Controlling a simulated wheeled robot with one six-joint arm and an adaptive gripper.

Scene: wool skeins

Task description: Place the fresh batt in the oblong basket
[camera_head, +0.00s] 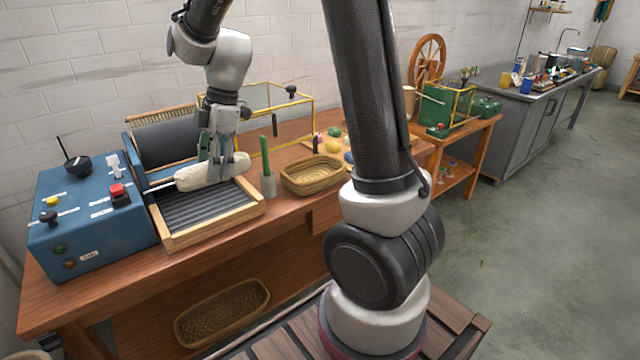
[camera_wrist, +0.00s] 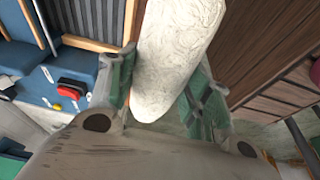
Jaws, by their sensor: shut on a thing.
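The fresh batt (camera_head: 195,177) is a cream-white, fluffy roll. My gripper (camera_head: 217,160) is shut on it, with the batt above the ribbed tray (camera_head: 205,208) of the blue carding machine. In the wrist view the batt (camera_wrist: 178,50) lies lengthwise between the green-padded fingers of my gripper (camera_wrist: 165,90). A long woven basket (camera_head: 222,312), oblong in shape, rests low under the bench, and looks empty. A smaller oval woven basket (camera_head: 318,170) stands on the bench top, right of the tray, also apparently empty.
A grey cup with a green-handled tool (camera_head: 267,180) stands between tray and small basket. A yellow-framed clear case (camera_head: 270,110) is behind. The blue control box (camera_head: 90,215) is at left. Coloured wool balls (camera_head: 333,140) lie beyond the small basket. The bench edge overhangs the lower basket.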

